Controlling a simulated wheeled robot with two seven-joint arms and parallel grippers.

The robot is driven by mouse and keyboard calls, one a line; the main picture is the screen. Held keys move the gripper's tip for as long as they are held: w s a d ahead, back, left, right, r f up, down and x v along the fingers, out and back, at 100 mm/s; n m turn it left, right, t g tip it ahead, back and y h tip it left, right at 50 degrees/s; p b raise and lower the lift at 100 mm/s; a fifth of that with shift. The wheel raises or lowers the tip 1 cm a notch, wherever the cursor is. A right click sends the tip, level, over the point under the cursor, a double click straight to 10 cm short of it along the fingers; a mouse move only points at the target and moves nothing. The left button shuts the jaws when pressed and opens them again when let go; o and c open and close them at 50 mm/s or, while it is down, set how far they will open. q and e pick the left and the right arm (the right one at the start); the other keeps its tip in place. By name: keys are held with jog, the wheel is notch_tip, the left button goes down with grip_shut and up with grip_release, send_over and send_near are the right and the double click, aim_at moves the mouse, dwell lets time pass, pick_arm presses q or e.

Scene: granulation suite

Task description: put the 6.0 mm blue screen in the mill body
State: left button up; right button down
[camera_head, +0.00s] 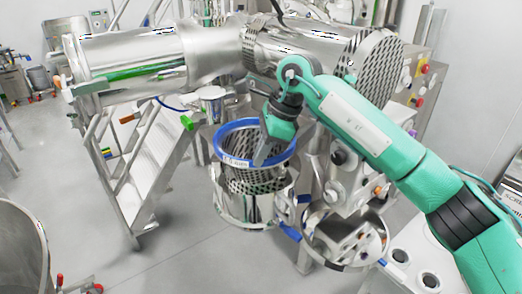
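The blue screen (222,148) is a bright blue ring with a small white label on its front rim and perforated metal below it. It is over the open top of the mill body (246,209), a steel cylinder at mid-picture. The blue rim stands above the cylinder's edge, and the perforated part appears to reach down into the opening. My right gripper (262,155) comes from above with its grey fingers at the front right of the rim and appears shut on it. The fingers' far side is hidden. My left gripper is not in view.
A large horizontal steel vessel (130,55) spans the top, close above my arm. Metal steps (150,165) stand at left. A round steel opening (345,245) lies at lower right, beside a white surface with round holes (425,262).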

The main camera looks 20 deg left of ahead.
aim_at(264, 167)
jog(key=shift+f+b, duration=1.9)
jog(key=shift+f, duration=0.75)
jog(key=shift+b, duration=0.3)
jog(key=c, duration=1.6)
grip_release()
jog(key=shift+o, duration=0.2)
jog(key=shift+w+d+r, duration=0.1)
jog(key=shift+d+r, duration=0.05)
jog(key=shift+r, duration=0.25)
jog(key=b+v, duration=0.3)
jog(key=v, duration=1)
